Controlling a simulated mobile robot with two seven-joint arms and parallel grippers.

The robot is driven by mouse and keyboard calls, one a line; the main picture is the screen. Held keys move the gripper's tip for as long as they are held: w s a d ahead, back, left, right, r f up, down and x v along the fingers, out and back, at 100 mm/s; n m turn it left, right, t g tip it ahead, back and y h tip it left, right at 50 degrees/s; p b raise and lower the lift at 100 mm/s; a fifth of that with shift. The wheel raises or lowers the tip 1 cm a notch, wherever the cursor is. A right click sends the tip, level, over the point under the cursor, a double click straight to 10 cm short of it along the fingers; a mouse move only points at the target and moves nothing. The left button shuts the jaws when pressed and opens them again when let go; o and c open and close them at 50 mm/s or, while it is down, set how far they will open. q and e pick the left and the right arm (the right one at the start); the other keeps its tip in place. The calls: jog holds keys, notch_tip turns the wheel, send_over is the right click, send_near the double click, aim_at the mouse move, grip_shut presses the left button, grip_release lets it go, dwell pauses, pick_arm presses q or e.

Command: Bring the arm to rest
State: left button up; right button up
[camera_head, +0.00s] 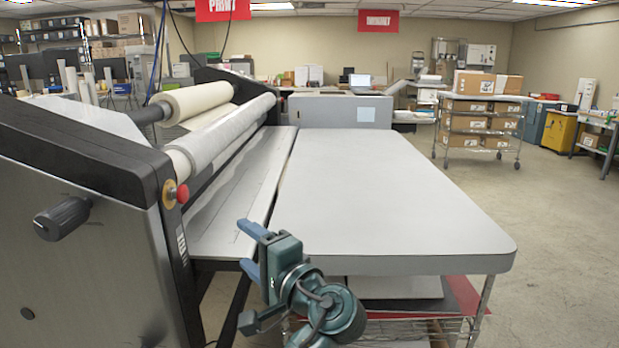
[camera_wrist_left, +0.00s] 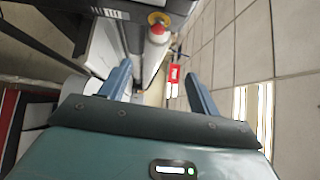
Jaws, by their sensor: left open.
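My left gripper (camera_head: 246,249) is in the lower middle of the head view, in front of the near edge of the laminator's feed table. Its two blue fingers point left and stand apart with nothing between them. The left wrist view also shows the gripper (camera_wrist_left: 158,70) open and empty, with the ceiling and the laminator's side tilted beyond it. My left wrist and forearm run down to the bottom edge of the head view. My right gripper is in neither view.
The laminator (camera_head: 80,240), with its rollers (camera_head: 222,135) and red button (camera_head: 183,193), fills the left. A grey table (camera_head: 390,200) stands right of it, above a wire shelf (camera_head: 400,328). A cart with boxes (camera_head: 480,123) is farther back. The floor at right is clear.

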pick_arm(q)
jog(key=a+m+g+y, duration=0.15)
jog(key=a+y, duration=0.65)
jog(key=a, duration=2.2)
jog(key=s+d+f+m+t+h, duration=0.1)
jog(key=s+d+f+m+h, duration=0.15)
jog(key=f+h, duration=0.75)
jog(key=s+d+f+m+h, duration=0.1)
jog(key=s+d+f+h, duration=0.25)
jog(key=f, duration=1.25)
jog(key=s+d+f+n+g+h, duration=0.1)
jog(key=s+d+f+n+h, duration=0.2)
jog(key=s+d+f+h, duration=0.5)
jog(key=s+d+f+n+g+h, duration=0.1)
jog(key=s+d+n+g+h, duration=0.15)
jog(key=s, duration=0.85)
jog(key=w+d+r+n+t+p, duration=0.1)
jog(key=d+r+n, duration=0.1)
jog(key=d+n, duration=0.4)
jog(key=shift+d+t+p, duration=0.3)
jog(key=shift+d+p, duration=0.1)
jog(key=shift+d, duration=0.75)
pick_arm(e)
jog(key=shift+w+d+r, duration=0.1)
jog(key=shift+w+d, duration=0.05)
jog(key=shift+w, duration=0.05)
